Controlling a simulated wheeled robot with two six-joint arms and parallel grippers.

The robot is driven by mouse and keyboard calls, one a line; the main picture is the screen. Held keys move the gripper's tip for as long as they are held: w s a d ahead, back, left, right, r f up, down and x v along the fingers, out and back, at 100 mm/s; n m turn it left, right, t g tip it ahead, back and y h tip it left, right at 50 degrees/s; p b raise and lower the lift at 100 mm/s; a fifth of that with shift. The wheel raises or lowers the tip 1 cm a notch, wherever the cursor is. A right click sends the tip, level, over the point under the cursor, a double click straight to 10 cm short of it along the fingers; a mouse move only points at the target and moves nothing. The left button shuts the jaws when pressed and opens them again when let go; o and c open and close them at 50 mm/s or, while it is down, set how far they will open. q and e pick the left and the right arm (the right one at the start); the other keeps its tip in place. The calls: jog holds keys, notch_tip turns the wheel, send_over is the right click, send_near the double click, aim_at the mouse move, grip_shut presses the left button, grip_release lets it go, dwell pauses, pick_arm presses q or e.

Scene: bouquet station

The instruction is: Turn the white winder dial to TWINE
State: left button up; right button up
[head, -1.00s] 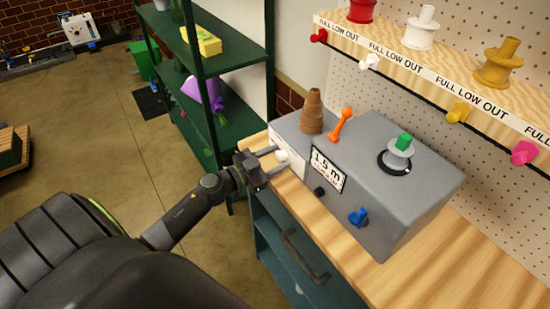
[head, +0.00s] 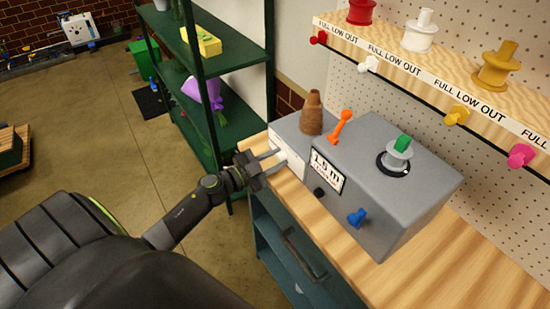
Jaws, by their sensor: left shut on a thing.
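The white winder dial (head: 282,156) is on the left front face of the grey winder box (head: 395,190). Its markings are too small to read, and the fingers partly hide it. My left gripper (head: 275,159) is shut on the dial, its two fingers reaching to it from the left. My right gripper is not in view.
The box stands on a wooden bench (head: 430,270). It carries a brown twine cone (head: 312,112), an orange lever (head: 340,126), a label (head: 327,171), a black knob (head: 319,193), a blue knob (head: 356,217) and a spool (head: 398,152). A ribbon shelf (head: 440,80) hangs above. Green shelving (head: 225,58) stands behind.

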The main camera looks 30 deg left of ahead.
pick_arm(q)
jog(key=m, duration=0.3)
jog(key=shift+m, duration=2.7)
jog(key=o, duration=1)
